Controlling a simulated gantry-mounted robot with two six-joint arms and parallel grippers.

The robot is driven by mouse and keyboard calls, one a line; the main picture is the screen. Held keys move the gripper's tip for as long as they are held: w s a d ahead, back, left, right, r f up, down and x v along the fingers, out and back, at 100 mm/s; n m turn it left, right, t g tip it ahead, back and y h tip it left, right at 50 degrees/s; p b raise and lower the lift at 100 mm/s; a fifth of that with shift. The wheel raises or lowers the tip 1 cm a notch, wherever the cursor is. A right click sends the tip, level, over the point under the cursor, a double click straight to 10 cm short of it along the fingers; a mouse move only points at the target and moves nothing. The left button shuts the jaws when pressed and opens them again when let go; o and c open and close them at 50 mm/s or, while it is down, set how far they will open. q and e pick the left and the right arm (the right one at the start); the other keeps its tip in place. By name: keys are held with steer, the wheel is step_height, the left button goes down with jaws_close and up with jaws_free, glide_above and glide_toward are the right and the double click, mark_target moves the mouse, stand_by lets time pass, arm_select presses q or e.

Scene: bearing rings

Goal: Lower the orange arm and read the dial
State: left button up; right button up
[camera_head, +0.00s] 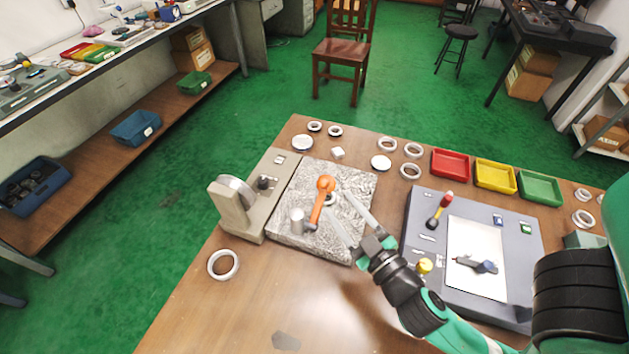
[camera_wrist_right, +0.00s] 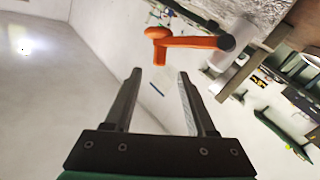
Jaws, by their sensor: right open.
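The orange arm (camera_head: 317,208) stands on a mottled grey stone plate (camera_head: 357,182), its rounded head towards the back and its other end near a silver cylinder (camera_head: 297,221). In the right wrist view the orange arm (camera_wrist_right: 190,42) lies beyond the fingertips, apart from them. My right gripper (camera_head: 341,212) is open and empty, just to the right of the orange arm; its open fingers also show in the wrist view (camera_wrist_right: 160,76). A round disc (camera_head: 236,190) on a beige stand, perhaps the dial, is left of the plate; its face is not readable. My left gripper is not in view.
Red (camera_head: 450,163), yellow (camera_head: 495,175) and green (camera_head: 541,188) trays line the back. Several metal rings lie around; one ring (camera_head: 223,265) is front left. The front table is mostly clear.

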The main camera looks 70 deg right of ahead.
mark_target(320, 180)
steer(key=p+x, duration=0.1)
steer(key=x, duration=1)
steer(key=shift+w+d, duration=0.15)
steer(key=shift+w, duration=0.05)
jaws_close()
stand_by(0.9)
